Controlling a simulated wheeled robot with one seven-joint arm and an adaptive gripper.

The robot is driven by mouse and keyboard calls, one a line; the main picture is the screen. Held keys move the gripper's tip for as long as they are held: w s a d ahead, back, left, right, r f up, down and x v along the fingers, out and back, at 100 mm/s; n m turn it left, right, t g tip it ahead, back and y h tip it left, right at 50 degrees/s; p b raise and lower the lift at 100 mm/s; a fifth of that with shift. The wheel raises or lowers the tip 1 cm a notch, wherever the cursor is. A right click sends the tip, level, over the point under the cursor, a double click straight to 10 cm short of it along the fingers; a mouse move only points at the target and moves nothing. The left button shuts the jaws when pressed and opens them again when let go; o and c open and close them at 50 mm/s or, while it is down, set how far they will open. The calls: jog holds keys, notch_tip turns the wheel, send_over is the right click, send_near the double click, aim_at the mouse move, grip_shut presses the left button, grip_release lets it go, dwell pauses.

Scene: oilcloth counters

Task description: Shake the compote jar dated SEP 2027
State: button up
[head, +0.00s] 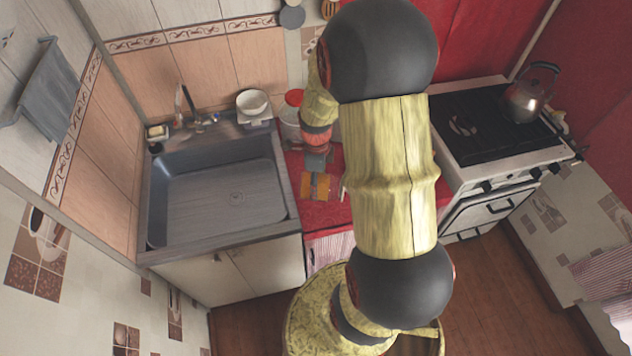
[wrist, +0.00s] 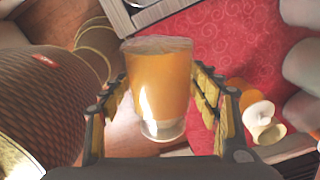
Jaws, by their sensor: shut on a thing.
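A clear jar with orange contents (wrist: 160,85) is between the two yellow-padded fingers of my gripper (wrist: 163,100) in the wrist view. The fingers are shut on its sides. One end of the jar is clear, with a pale band. I see no readable date or label on it. In the head view my gripper (head: 318,186) is over the front of the red counter, with orange showing between its fingers. The arm hides part of the counter there.
On the red counter (head: 326,214), a red-lidded glass jar (head: 291,118) stands at the back. A sink (head: 220,195) is to the left, with a white bowl (head: 252,101) behind it. A stove with a kettle (head: 525,100) is to the right. Small items (wrist: 258,113) lie right of my gripper.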

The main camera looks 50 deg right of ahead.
notch_tip(320, 180, up, 10)
jog(key=p, duration=0.6)
jog(key=shift+f, duration=0.2)
notch_tip(320, 180, down, 11)
jog(key=b, duration=0.7)
jog(key=shift+f, duration=0.15)
jog(key=shift+r, duration=0.25)
notch_tip(320, 180, up, 11)
jog(key=p, duration=0.8)
jog(key=shift+f, duration=0.1)
